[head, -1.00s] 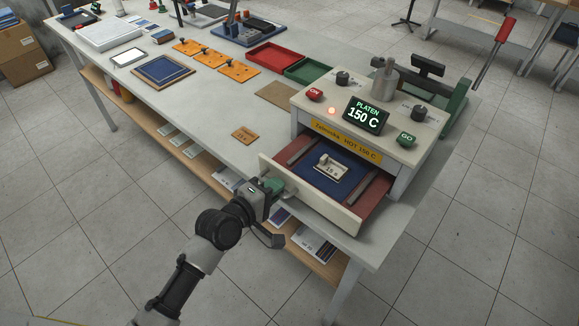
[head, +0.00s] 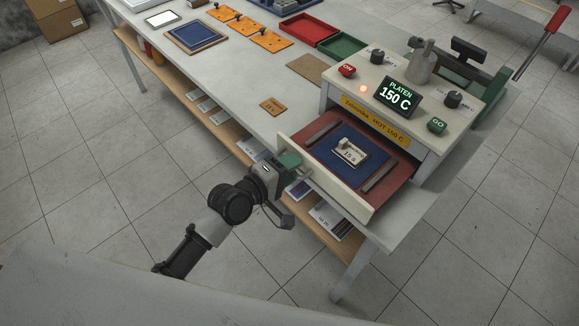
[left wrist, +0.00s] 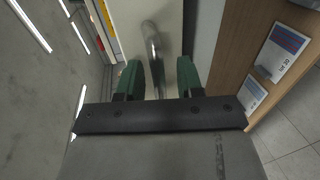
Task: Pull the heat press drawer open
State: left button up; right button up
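The heat press drawer (head: 325,182) is part way out of the heat press (head: 404,73), with its pale front panel facing me. A blue pad with a small tagged block (head: 349,153) lies in its red tray. My left gripper (head: 289,165) is at the left part of the drawer front. In the left wrist view, its green fingers (left wrist: 160,75) stand on either side of the metal drawer handle (left wrist: 153,45). My right gripper is not in view.
The press display reads 150 C, beside a lit lamp. Red and green trays (head: 341,46), orange plates (head: 240,27) and a small brown tag (head: 273,106) lie on the bench (head: 225,75). A lower shelf (head: 231,145) holds papers. Floor in front is clear.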

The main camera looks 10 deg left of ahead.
pick_arm(q)
jog(key=b+v, duration=0.1)
jog(key=v, duration=1)
jog(key=shift+b, duration=0.3)
jog(key=shift+w, duration=0.1)
jog(key=s+a+f+m+g+y, duration=0.1)
jog(key=a+f+m+g+y, duration=0.2)
jog(key=f, duration=0.9)
jog(key=s+a+f+y, duration=0.1)
jog(key=a+f+y, duration=0.25)
jog(key=f, duration=0.95)
jog(key=s+a+f+m+g+y, duration=0.2)
jog(key=s+a+f+m+g, duration=0.15)
jog(key=s+f, duration=0.95)
jog(key=s+f+m+g, duration=0.2)
jog(key=s+f, duration=0.3)
jog(key=s, duration=0.3)
jog(key=s+d+f+m+g, duration=0.1)
jog(key=s+f+m+g, duration=0.2)
jog(key=s, duration=0.6)
notch_tip(320, 180, down, 3)
jog(key=shift+d+m+y, duration=0.3)
jog(key=shift+m+y, duration=0.05)
jog(key=shift+m, duration=0.6)
